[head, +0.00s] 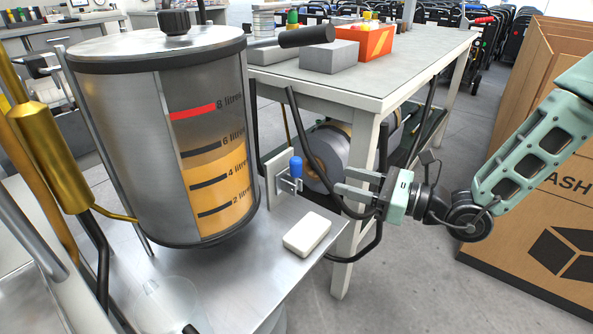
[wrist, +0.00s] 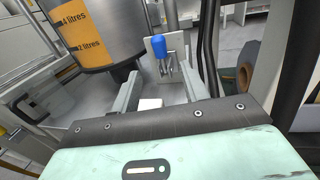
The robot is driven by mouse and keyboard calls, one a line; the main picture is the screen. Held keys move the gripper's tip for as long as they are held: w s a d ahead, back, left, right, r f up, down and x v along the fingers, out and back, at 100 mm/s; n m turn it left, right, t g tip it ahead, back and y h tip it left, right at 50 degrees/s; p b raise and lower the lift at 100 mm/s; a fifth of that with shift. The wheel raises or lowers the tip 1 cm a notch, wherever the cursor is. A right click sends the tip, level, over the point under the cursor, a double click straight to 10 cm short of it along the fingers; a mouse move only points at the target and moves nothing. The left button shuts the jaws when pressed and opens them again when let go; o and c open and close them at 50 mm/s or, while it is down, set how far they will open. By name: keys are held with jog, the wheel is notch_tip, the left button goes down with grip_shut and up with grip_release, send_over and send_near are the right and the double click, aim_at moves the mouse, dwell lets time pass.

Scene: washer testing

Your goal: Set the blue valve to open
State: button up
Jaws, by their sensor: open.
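The blue valve (head: 296,167) is a small upright blue handle on a metal fitting in front of a pale plate (head: 276,177), just right of the tank. In the wrist view the blue valve (wrist: 160,48) stands beyond my gripper, between the lines of its two fingers. My gripper (head: 342,183) is open and empty, with its fingers pointing left towards the valve and a short gap between them and it. In the wrist view my gripper (wrist: 158,84) shows both fingers spread apart. I cannot tell whether the fitting touches a fingertip.
A steel tank (head: 120,150) with litre marks and orange liquid stands left of the valve. A white block (head: 307,234) lies on the metal bench (head: 245,275) below. A grey table (head: 400,75) stands behind, and a cardboard box (head: 530,240) is at right.

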aim_at(295, 166)
jog(key=b+x, duration=0.3)
jog(key=x, duration=0.9)
jog(key=shift+a, duration=0.35)
grip_shut()
